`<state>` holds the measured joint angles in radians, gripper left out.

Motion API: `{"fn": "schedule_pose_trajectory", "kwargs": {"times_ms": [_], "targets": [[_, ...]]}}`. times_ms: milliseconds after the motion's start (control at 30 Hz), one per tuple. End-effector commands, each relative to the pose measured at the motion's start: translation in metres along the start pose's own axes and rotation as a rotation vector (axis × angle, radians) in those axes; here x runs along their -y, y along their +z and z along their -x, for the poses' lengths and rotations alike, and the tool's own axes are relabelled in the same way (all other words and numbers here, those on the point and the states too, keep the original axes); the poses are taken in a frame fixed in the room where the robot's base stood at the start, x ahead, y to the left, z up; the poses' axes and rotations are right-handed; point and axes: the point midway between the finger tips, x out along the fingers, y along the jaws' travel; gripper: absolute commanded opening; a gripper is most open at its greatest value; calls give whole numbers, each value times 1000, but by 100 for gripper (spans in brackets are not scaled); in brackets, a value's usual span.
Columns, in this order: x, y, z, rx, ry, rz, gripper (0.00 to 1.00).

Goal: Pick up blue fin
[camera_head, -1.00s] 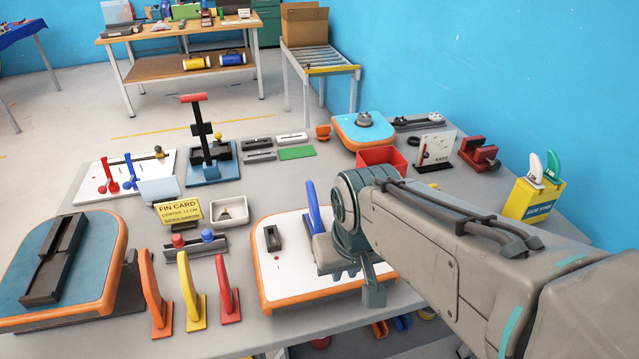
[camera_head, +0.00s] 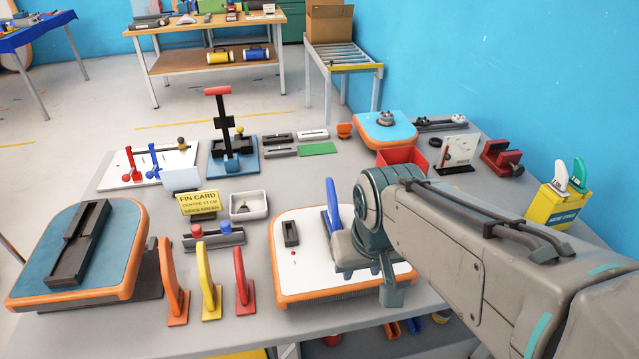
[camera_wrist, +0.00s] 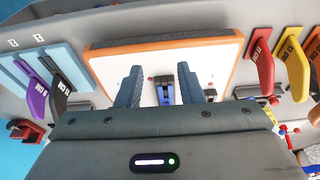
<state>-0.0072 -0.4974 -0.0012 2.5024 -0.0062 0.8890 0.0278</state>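The blue fin (camera_head: 333,205) stands upright on the white board with an orange edge (camera_head: 300,275), at the table's front middle. In the head view my gripper (camera_head: 362,270) is just right of the fin, low over the board, and my wrist partly hides the fin's lower part.
Orange (camera_head: 173,285), yellow (camera_head: 208,285) and red (camera_head: 243,285) fins stand left of the board. A blue-topped board (camera_head: 120,225) with a dark fixture lies further left. A red bin (camera_head: 402,158) and a yellow box with fins (camera_head: 560,207) are behind and right.

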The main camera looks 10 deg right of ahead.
Motion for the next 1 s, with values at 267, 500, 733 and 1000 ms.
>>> {"fn": "schedule_pose_trajectory", "kwargs": {"times_ms": [267, 500, 733, 1000], "targets": [[2, -60, 30, 65, 16, 6, 40], [8, -145, 48, 162, 19, 14, 40], [10, -199, 47, 230, 6, 17, 40], [11, -212, 32, 252, -1, 19, 40]]}}
